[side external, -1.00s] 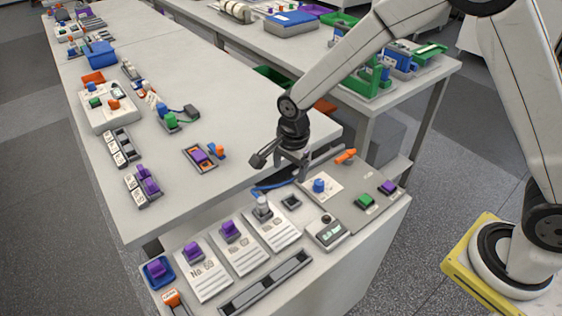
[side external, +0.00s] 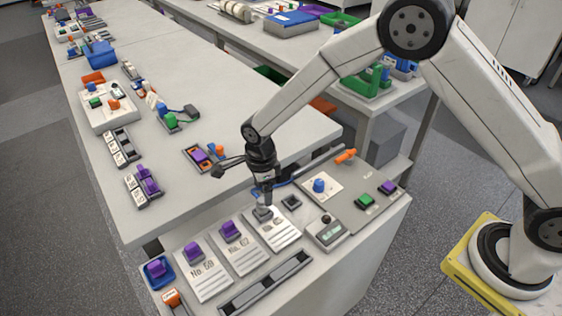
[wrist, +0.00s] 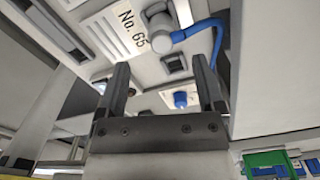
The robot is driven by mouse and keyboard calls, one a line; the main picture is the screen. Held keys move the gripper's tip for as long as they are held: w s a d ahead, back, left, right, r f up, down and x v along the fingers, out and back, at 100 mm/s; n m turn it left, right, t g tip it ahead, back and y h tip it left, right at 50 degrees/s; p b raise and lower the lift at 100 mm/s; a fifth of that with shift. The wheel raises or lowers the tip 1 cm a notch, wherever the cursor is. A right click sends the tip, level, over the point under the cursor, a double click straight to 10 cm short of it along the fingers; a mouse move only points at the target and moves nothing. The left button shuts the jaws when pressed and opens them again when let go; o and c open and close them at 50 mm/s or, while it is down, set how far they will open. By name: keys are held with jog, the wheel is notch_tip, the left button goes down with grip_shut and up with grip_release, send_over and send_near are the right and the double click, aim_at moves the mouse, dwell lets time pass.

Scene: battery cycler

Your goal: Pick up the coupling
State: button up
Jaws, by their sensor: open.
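The coupling is a pale grey, upright cylindrical piece with a blue hose. In the side view its grey lower part (side external: 263,213) stands on the white card at the right of the row, its top hidden by my gripper. In the wrist view the coupling (wrist: 161,33) shows just beyond the fingertips, roughly centred between them, beside the "No. 65" label. The blue hose (wrist: 217,42) runs from it to the right. My gripper (side external: 264,200) is open and directly above the coupling; it also shows in the wrist view (wrist: 160,65). I cannot tell whether the fingers touch it.
Purple blocks (side external: 231,231) stand on the cards to the left. A small display box (side external: 328,232) and a raised panel with a blue knob (side external: 319,186) are at the right. A long slotted rail (side external: 265,283) lies in front. A larger table (side external: 250,110) stands behind.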

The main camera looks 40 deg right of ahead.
aim_at(262, 199)
jog(key=shift+f, duration=0.7)
jog(key=shift+w+f, duration=0.15)
jog(key=shift+f, duration=2.4)
jog(key=shift+c, duration=0.2)
grip_shut()
